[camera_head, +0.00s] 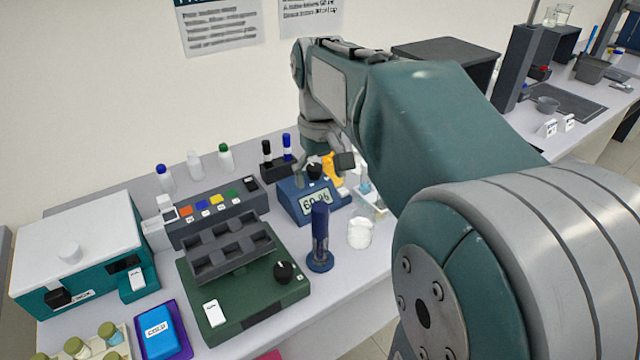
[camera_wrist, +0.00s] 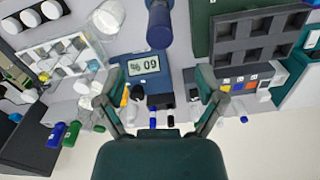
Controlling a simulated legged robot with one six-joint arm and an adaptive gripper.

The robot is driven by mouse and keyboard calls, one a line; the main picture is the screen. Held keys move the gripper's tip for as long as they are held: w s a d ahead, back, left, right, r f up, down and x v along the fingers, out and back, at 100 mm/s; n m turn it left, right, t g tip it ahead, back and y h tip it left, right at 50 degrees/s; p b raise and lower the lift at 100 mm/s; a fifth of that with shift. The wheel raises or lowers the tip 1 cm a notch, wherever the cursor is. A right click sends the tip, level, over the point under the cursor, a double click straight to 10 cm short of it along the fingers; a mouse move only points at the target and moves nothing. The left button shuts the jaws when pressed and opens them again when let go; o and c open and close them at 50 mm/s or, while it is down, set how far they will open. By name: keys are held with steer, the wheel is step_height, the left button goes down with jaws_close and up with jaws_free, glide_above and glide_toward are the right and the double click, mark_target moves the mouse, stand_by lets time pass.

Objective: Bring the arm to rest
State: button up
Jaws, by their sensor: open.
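My arm reaches from the right across the head view, and its gripper (camera_head: 322,160) hangs over the back of the bench, near the blue device with a display (camera_head: 296,198). In the wrist view my gripper (camera_wrist: 157,84) has its two fingers spread wide apart, with nothing held between them. The display device (camera_wrist: 143,66) shows beyond and between the fingertips. A small yellow and dark item (camera_head: 331,170) shows close beside the gripper in the head view; whether they touch I cannot tell.
A dark blue upright post (camera_head: 319,240) stands in front of the display device. A green base with a grey rack (camera_head: 246,298) is left of it, and a teal-and-white box (camera_head: 85,250) is further left. Bottles (camera_head: 195,165) and markers stand along the back. A white wall rises behind.

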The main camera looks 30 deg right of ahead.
stand_by(0.4)
steer(key=s+a+f+t, duration=0.2)
steer(key=s+a, duration=0.3)
steer(key=s, duration=0.1)
steer(key=s+a+f+n+t, duration=0.1)
steer(key=s+a+f+t, duration=0.2)
steer(key=s+a, duration=0.2)
steer(key=shift+s+a+n+t, duration=0.3)
steer(key=shift+s+a, duration=0.05)
steer(key=shift+s, duration=0.35)
steer(key=shift+r, duration=0.1)
stand_by(1.2)
